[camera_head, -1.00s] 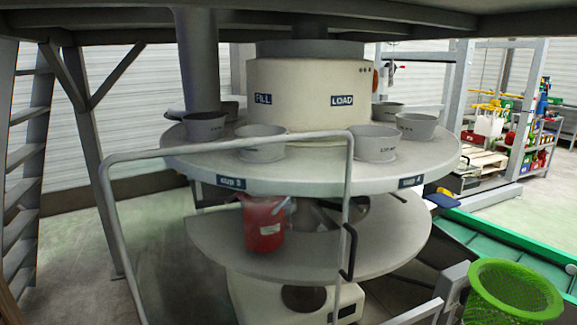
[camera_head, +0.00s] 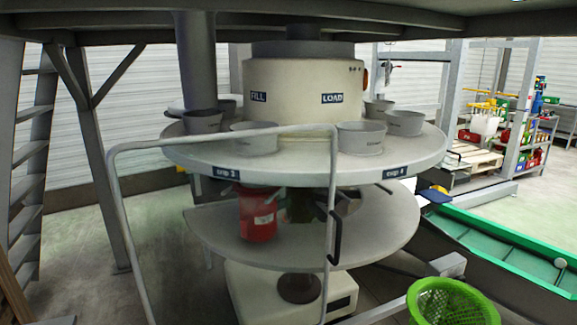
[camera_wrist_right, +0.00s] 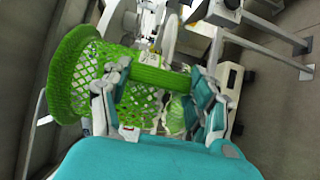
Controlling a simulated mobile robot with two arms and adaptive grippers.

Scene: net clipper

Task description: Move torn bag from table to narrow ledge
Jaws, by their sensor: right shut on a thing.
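A bright green net piece (camera_head: 454,305) with a thick round rim shows at the bottom right of the head view, cut off by the frame edge. In the right wrist view the green net piece (camera_wrist_right: 80,82) has a wide rim at left and open mesh. My right gripper (camera_wrist_right: 160,98) is shut on it, with a thick green band between its fingers. I cannot tell whether this is the torn bag; no other bag shows. No table under it and no narrow ledge can be clearly made out. My left gripper is out of view.
A round machine with a grey upper disc (camera_head: 300,168) bearing several grey cups stands ahead. A red container (camera_head: 258,215) sits on its lower disc (camera_head: 370,232). A grey tube rail (camera_head: 220,142) stands in front. A green-edged conveyor (camera_head: 500,240) runs at right.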

